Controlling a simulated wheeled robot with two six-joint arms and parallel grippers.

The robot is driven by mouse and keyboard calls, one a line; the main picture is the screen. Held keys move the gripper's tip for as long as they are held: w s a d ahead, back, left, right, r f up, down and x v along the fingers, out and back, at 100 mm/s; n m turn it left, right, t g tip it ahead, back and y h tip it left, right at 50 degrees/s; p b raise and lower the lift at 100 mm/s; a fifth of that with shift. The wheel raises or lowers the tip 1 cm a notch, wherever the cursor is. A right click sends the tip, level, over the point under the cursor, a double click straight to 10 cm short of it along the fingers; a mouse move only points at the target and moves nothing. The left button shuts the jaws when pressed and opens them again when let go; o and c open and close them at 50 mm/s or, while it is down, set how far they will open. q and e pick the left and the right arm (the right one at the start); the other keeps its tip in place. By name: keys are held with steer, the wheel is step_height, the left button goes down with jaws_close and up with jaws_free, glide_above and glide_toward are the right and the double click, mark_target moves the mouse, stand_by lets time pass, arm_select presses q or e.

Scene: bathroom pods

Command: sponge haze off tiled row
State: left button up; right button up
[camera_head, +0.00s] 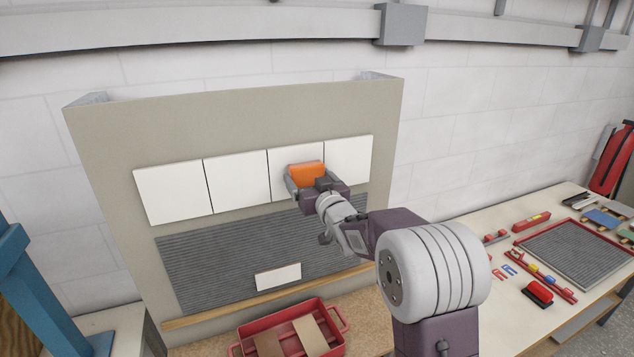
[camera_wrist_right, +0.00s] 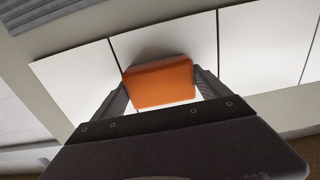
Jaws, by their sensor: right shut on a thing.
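An orange sponge (camera_head: 306,173) is held between the fingers of my right gripper (camera_head: 309,182), which is shut on it. The sponge is in front of the third white tile from the left in the row on the upright panel. The right wrist view shows the sponge (camera_wrist_right: 160,84) close to a white tile (camera_wrist_right: 185,38), with a soft shadow beside it; I cannot tell if it touches. The row of white tiles (camera_head: 237,182) looks plain white, and I cannot make out any haze. My left gripper is not in view.
Below the row is a grey ridged adhesive band (camera_head: 215,262) with one small white tile (camera_head: 278,277) on it. A wooden batten (camera_head: 240,299) runs beneath. A red tray (camera_head: 335,346) stands below. The right-hand table holds a red-rimmed tray (camera_head: 528,260), a red-black block (camera_head: 538,294) and several tools.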

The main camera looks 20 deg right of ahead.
mark_target(318, 171)
steer(key=shift+a, duration=0.8)
steer(key=shift+a+f+b, duration=0.1)
steer(key=shift+a+b, duration=0.25)
steer(key=shift+b, duration=0.25)
steer(key=shift+s+a+b, duration=0.1)
steer(key=shift+a+b, duration=0.5)
steer(key=shift+a, duration=0.35)
steer(key=shift+a+r+p, duration=0.2)
steer(key=shift+a+r, duration=0.1)
steer(key=shift+r, duration=0.25)
steer(key=shift+a+r+p, duration=0.2)
steer(key=shift+a+r, duration=0.05)
steer(key=shift+r, duration=0.25)
steer(key=shift+d+f, duration=0.1)
steer(key=shift+d, duration=0.2)
steer(key=d, duration=0.2)
steer(key=shift+d, duration=0.3)
steer(key=shift+d+f, duration=0.1)
steer(key=shift+d, duration=0.3)
steer(key=shift+d+r+p, duration=0.2)
steer(key=shift+d+p, duration=0.5)
steer(key=shift+d, duration=0.8)
steer(key=shift+d+f, duration=0.1)
steer(key=shift+d, duration=0.3)
